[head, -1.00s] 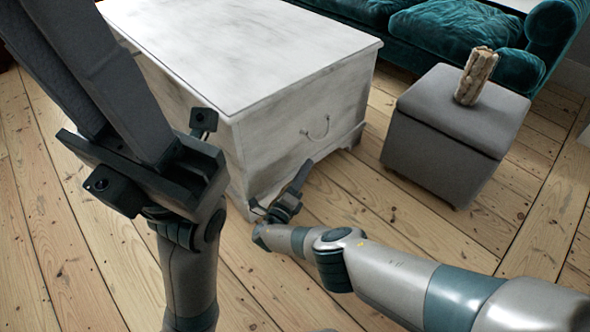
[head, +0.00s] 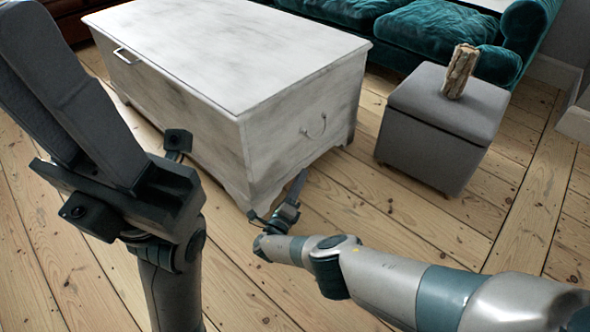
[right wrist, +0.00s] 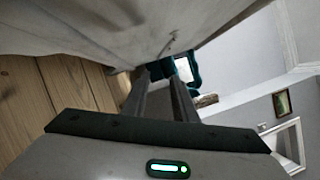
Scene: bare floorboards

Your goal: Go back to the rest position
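My left gripper (head: 72,95) is large at the left of the head view. Its two long dark fingers point up and left, and the tips reach the picture's edge. They lie close side by side, and I cannot tell whether a gap separates them. My right gripper (head: 280,200) is low, near the front right corner of a white chest (head: 235,60). In the right wrist view its two fingers (right wrist: 160,90) stand apart with nothing between them. The pale chest side (right wrist: 100,30) fills the upper left there.
A grey cube stool (head: 440,125) with a tan, rough-looking object (head: 459,72) on top stands right of the chest. A teal sofa (head: 430,35) is behind. Bare floorboards (head: 400,225) lie open between chest, stool and my right arm.

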